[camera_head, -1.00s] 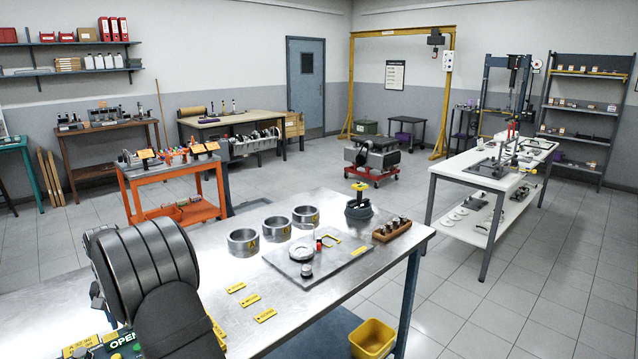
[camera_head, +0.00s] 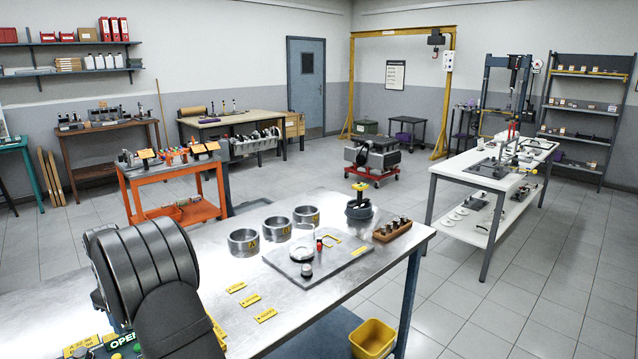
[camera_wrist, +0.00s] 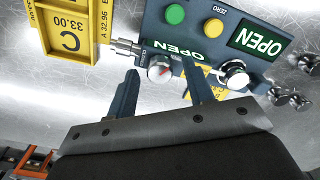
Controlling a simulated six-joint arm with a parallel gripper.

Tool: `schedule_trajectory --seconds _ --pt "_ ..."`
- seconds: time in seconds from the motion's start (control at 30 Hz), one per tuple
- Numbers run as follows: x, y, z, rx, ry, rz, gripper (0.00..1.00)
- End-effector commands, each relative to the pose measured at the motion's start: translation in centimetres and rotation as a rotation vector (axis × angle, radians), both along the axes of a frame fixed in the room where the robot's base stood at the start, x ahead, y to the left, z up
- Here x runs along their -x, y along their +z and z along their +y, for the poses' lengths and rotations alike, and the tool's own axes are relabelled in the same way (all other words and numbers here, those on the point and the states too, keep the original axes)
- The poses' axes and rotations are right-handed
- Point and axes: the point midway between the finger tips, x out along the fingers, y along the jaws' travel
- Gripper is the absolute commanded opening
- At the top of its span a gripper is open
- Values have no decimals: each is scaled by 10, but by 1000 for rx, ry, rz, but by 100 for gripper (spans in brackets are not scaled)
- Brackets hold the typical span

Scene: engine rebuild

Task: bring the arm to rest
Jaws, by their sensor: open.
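How far the fingertips are from the box I cannot tell. In the head view my arm's dark rounded links fill the lower left, and they hide the gripper there. Part of the box (camera_head: 118,340) shows beside the arm.
A yellow tray marked C (camera_wrist: 68,40) lies beside the box. On the bench (camera_head: 215,285) stand several marked steel rings (camera_head: 243,242), a grey plate (camera_head: 345,265), a dark pot (camera_head: 358,208) and a wooden block (camera_head: 392,231). A yellow bin (camera_head: 373,338) is on the floor.

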Motion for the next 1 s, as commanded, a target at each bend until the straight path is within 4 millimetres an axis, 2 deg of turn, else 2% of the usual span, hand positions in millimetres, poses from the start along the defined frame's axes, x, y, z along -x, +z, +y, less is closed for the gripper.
schedule_trajectory --seconds 0.4,0.83,0.87,1.0 --pt "0 0 0 0 270 0 48" --pt "0 0 0 0 311 0 48" --pt "0 0 0 0 311 0 52" --pt "0 0 0 0 310 0 79"
